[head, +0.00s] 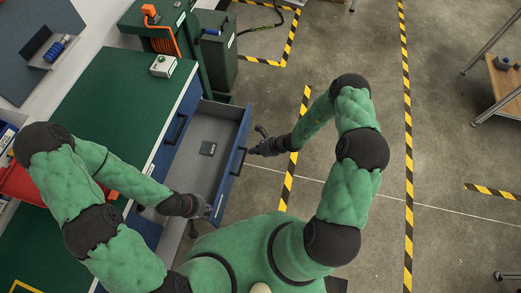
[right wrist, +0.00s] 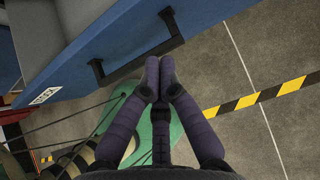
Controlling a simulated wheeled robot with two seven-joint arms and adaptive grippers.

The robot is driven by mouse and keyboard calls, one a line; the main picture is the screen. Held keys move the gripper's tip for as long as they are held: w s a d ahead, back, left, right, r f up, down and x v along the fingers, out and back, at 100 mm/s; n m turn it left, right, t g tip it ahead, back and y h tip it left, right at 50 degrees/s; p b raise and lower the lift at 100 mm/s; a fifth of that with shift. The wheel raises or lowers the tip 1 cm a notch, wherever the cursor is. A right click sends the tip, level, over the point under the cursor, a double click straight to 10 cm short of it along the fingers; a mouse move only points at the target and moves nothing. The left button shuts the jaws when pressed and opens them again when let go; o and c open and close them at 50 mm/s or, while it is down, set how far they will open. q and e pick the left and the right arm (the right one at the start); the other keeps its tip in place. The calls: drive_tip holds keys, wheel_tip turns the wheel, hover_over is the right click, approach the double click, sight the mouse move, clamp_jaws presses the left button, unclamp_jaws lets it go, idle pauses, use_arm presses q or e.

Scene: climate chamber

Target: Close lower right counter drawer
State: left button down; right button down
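The counter drawer (head: 205,133) is pulled out from under the green-topped counter. Its grey inside shows, with a small dark flat object (head: 208,148) lying in it. Its blue front (head: 243,133) carries a dark bar handle (right wrist: 120,72), seen close up in the right wrist view. My right gripper (head: 254,150) is just outside this front. In the right wrist view its fingers (right wrist: 159,62) are together, with the tips at the handle bar; I cannot tell whether they touch it. My left gripper (head: 208,209) is by the near end of the drawer; its fingers are too small to read.
The green counter top (head: 105,85) lies to the left, with a small box (head: 163,66) at its far edge. A closed blue front (head: 180,118) is above the open drawer. A dark green cabinet (head: 216,50) stands beyond. Open floor with striped tape (head: 406,130) lies to the right.

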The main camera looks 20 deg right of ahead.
sight(237, 151)
drive_tip(key=shift+w+a+f, duration=0.15)
drive_tip(key=shift+w+a, duration=0.5)
drive_tip(key=shift+a, duration=0.3)
drive_tip(key=shift+w+a+f, duration=0.1)
drive_tip(key=shift+w+a, duration=0.5)
drive_tip(key=shift+a, duration=0.3)
drive_tip(key=shift+b, duration=0.3)
drive_tip(key=w+a+b, duration=0.3)
drive_tip(key=w+a, duration=0.4)
drive_tip(key=a, duration=0.3)
drive_tip(key=w+a+b, duration=0.3)
drive_tip(key=w+a, duration=0.4)
drive_tip(key=a, duration=0.4)
drive_tip(key=shift+w+a+r, duration=0.1)
